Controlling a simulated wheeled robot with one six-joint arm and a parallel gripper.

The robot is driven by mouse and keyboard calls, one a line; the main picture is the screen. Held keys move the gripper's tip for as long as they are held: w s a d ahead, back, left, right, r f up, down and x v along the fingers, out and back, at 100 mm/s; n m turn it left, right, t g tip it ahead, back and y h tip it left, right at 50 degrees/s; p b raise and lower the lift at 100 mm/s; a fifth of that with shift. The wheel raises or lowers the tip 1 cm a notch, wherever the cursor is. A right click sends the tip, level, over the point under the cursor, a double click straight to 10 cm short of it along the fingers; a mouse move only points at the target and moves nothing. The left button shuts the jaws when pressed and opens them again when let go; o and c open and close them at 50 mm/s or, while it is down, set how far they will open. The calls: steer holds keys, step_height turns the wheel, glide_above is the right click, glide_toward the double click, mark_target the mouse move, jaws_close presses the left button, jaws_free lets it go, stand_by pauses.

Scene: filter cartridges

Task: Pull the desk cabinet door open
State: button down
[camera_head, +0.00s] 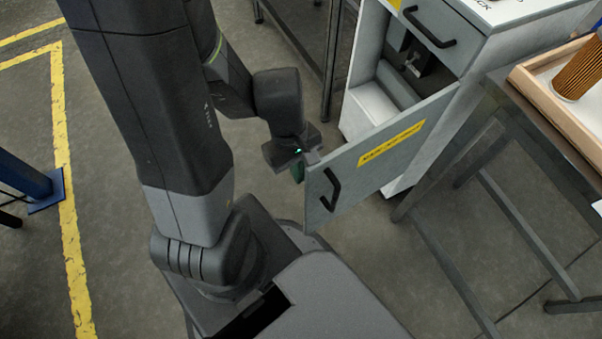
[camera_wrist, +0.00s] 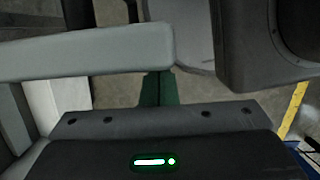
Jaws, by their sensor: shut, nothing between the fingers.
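The desk cabinet door (camera_head: 378,168) is light grey with a yellow label and stands swung out from the cabinet (camera_head: 440,130), with the inside partly showing. Its dark bar handle (camera_head: 331,190) is on the outer face near the free edge. My gripper (camera_head: 297,172) is at the free edge of the door, away from the handle. In the wrist view its green fingers (camera_wrist: 159,90) are together and empty, beside the rounded end of a pale panel (camera_wrist: 90,52), which looks like the door. I cannot tell whether they touch it.
A closed drawer (camera_head: 440,20) with a dark handle sits above the opening. At right a metal table (camera_head: 497,90) holds a wooden tray (camera_head: 560,112) with a filter cartridge (camera_head: 578,70); its legs stand close to the cabinet. The floor at left is clear to a blue post (camera_head: 25,177).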

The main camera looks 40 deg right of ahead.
steer(key=w+p+v, duration=0.2)
steer(key=p+v, duration=0.1)
steer(key=v, duration=0.7)
steer(key=shift+p, duration=0.4)
steer(key=shift+w+d, duration=0.1)
steer(key=shift+d, duration=0.05)
steer(key=s+f+b, duration=0.4)
steer(key=s+f, duration=0.1)
steer(key=f, duration=0.4)
steer(key=shift+s+a+f, duration=0.35)
steer(key=shift+s, duration=0.05)
